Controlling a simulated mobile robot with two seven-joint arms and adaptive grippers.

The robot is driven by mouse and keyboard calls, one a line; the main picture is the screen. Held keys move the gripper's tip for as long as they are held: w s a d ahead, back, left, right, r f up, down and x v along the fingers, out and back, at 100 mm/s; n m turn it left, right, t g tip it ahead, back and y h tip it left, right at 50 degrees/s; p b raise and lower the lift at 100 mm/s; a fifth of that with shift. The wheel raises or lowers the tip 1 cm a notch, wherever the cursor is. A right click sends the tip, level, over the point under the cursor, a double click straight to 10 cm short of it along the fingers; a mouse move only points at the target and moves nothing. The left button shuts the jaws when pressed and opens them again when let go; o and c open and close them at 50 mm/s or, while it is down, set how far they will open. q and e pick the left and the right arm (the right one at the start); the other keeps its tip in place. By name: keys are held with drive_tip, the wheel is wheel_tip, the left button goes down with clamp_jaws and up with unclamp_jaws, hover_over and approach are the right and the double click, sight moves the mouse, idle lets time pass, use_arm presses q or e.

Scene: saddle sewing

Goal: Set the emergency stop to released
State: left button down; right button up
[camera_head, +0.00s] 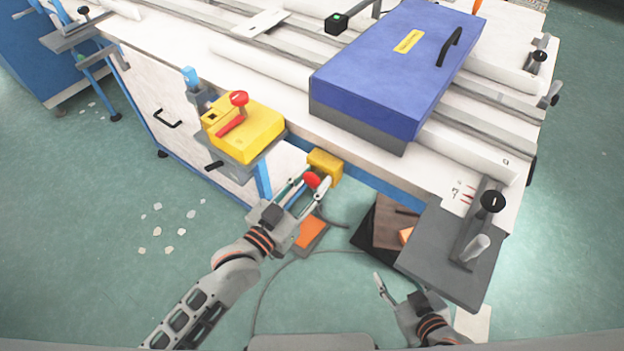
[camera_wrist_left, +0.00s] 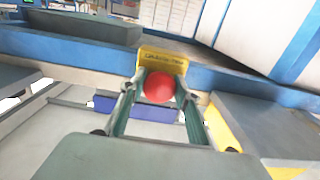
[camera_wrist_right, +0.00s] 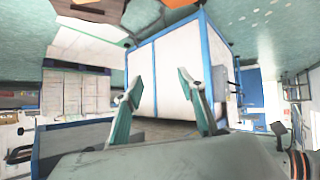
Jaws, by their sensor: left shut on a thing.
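The emergency stop is a red mushroom button (camera_head: 312,179) on a yellow box (camera_head: 326,164) fixed to the front edge of the machine table. In the left wrist view the red button (camera_wrist_left: 159,87) sits between my left fingertips, with the yellow box (camera_wrist_left: 163,62) right behind it. My left gripper (camera_head: 311,186) is shut on the button, one finger on each side. Whether the button is pressed in or out cannot be told. My right gripper (camera_head: 386,291) is open and empty, low at the front right; its spread fingers show in the right wrist view (camera_wrist_right: 157,98).
A yellow control box (camera_head: 240,130) with a red lever stands left of the emergency stop. A blue case (camera_head: 395,65) lies on the table. A grey plate (camera_head: 450,255) with a black knob juts out at the right. An orange pad (camera_head: 311,232) lies below my left gripper.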

use_arm(q)
drive_tip(key=shift+s+a+p, duration=0.35)
drive_tip(key=shift+s+p, duration=0.1)
drive_tip(key=shift+p, duration=0.3)
drive_tip(key=shift+f, duration=0.1)
drive_tip(key=c, duration=1.5)
unclamp_jaws()
drive_tip(key=v, duration=1.2)
drive_tip(key=s+a+f+n+g+y, duration=0.1)
drive_tip(key=s+a+f+y, duration=0.1)
drive_tip(key=a+f, duration=0.2)
drive_tip(key=s+a+f+n+g+y, duration=0.1)
drive_tip(key=s+a+f+y, duration=0.1)
drive_tip(key=f, duration=0.5)
drive_tip(key=s+a+f+n+g+y, duration=0.1)
drive_tip(key=s+a+f+g+y, duration=0.1)
drive_tip(key=a+f+y, duration=0.2)
drive_tip(key=shift+s+a+f, duration=0.15)
drive_tip(key=shift+a+f, duration=0.25)
drive_tip(key=shift+a, duration=0.4)
drive_tip(key=shift+s+a+f, duration=0.2)
drive_tip(key=shift+a+f, duration=0.25)
drive_tip(key=shift+a, duration=0.35)
